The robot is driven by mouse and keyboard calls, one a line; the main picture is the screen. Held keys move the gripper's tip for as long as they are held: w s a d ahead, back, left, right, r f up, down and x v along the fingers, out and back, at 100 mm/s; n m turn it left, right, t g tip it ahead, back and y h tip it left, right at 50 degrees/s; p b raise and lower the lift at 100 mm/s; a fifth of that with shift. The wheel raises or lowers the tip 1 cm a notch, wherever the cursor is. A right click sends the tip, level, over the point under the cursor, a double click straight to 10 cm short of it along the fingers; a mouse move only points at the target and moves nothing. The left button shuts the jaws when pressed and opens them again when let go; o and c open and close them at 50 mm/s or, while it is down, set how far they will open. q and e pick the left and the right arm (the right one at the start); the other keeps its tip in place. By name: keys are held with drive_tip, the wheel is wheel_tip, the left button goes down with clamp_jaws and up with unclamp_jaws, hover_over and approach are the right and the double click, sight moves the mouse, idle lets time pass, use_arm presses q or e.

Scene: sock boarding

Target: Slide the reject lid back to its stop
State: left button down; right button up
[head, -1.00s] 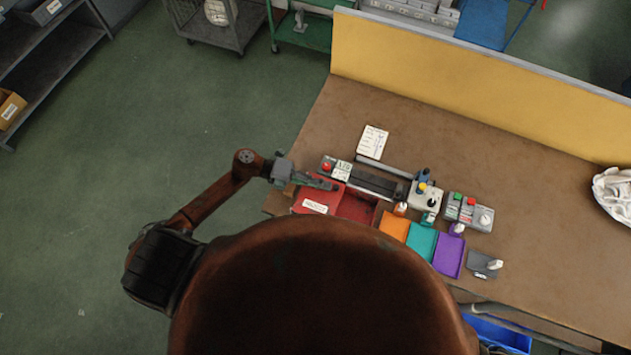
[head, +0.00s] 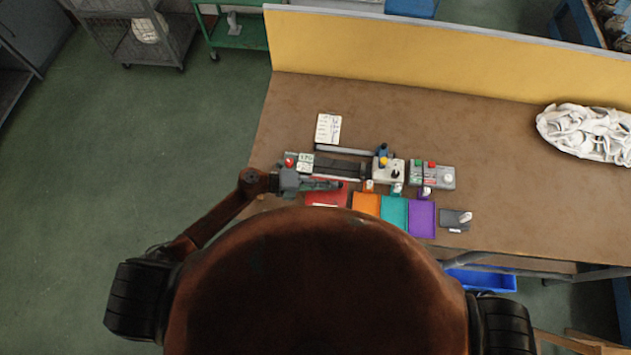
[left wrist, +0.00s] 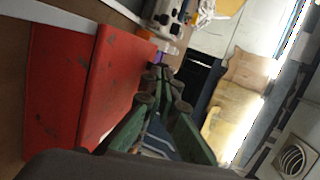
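The red reject bin and its lid (head: 326,197) lie at the left of the row of coloured trays, partly hidden by my gripper and my body. In the left wrist view two red panels show side by side, a left one (left wrist: 55,95) and a brighter right one (left wrist: 118,80), with an edge between them. I cannot tell how far the lid is from its stop. My left gripper (head: 340,184) lies low over the bin's back edge. Its green fingers (left wrist: 158,73) come together beside the right panel, with nothing seen between the tips. My right gripper is out of view.
Orange (head: 366,204), teal (head: 394,212) and purple (head: 422,218) trays stand right of the bin. Behind are a dark rail (head: 340,168), a joystick box (head: 388,170) and a button box (head: 432,176). White socks (head: 588,133) lie far right. The table's back is mostly clear.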

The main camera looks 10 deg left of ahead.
use_arm(q)
drive_tip(key=shift+f, duration=0.1)
drive_tip(key=a, duration=0.4)
drive_tip(key=shift+s+f+b, duration=0.1)
drive_tip(key=shift+s+b, duration=0.2)
drive_tip(key=shift+s, duration=0.1)
drive_tip(key=b+v, duration=0.1)
drive_tip(key=v, duration=0.9)
drive_tip(key=shift+r, duration=0.25)
